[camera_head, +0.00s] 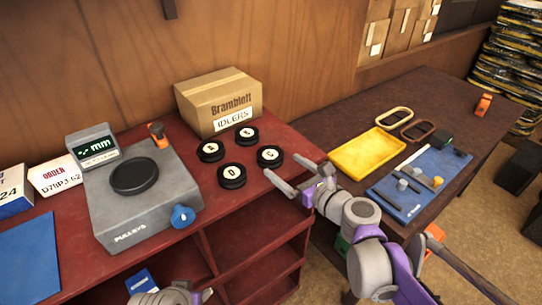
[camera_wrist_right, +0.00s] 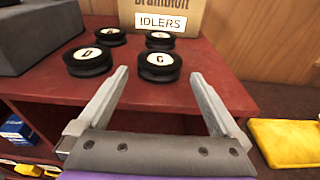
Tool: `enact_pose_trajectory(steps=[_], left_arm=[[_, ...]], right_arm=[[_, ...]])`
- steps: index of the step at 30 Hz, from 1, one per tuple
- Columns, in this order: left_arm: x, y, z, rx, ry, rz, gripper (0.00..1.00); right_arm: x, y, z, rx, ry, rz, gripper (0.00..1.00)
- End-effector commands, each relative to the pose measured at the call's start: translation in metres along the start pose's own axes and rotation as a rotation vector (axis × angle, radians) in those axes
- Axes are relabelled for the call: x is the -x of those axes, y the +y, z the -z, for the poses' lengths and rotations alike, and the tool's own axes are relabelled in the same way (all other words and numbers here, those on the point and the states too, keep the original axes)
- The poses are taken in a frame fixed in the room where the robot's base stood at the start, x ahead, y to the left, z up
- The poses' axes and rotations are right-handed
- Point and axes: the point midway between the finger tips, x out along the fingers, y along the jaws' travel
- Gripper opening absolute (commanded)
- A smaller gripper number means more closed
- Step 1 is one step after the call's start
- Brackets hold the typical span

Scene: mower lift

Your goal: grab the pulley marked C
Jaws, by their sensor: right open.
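Several round black pulleys with white lettered discs stand on the red bench. The front-right pulley (camera_head: 270,157) has a letter that looks like C or G; it also shows in the right wrist view (camera_wrist_right: 160,66). The front-left pulley (camera_head: 232,176) reads D. The back-left (camera_head: 210,152) and back-right (camera_head: 246,136) pulleys have letters too small to read surely. My right gripper (camera_head: 285,167) is open and empty, its fingertips just in front of the front-right pulley, pointing toward it. My left gripper (camera_head: 172,298) shows only partly at the bottom edge.
A cardboard box marked IDLERS (camera_head: 222,98) stands close behind the pulleys. A grey measuring machine (camera_head: 140,197) with a display is to their left. A yellow tray (camera_head: 366,153) and a blue mat (camera_head: 415,197) lie on the dark table at right. Open shelves (camera_head: 262,254) are below the bench.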

Motion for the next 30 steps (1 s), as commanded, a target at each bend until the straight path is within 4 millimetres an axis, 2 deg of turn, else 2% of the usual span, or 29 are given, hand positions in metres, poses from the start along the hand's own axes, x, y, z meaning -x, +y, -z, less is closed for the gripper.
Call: enact_pose_trajectory(steps=[3,8,16,20,26,30], left_arm=[[0.001,0.0,0.001,0.0,0.001,0.0,0.5],[0.002,0.0,0.002,0.0,0.002,0.0,0.5],[0.007,0.0,0.009,0.0,0.008,0.0,0.5],[0.008,0.0,0.009,0.0,0.009,0.0,0.5],[0.007,0.0,0.009,0.0,0.008,0.0,0.5],[0.007,0.0,0.009,0.0,0.008,0.0,0.5]], right_arm=[[-0.016,0.0,-0.001,0.001,0.0,-0.002,1.0],[-0.026,0.0,-0.001,0.003,0.0,0.0,1.0],[-0.065,0.001,-0.003,0.004,0.0,-0.001,1.0],[-0.073,0.001,-0.002,0.004,0.001,0.0,1.0],[-0.073,0.001,-0.002,0.004,0.001,0.001,1.0],[-0.073,0.001,-0.002,0.004,0.001,0.001,0.77]])
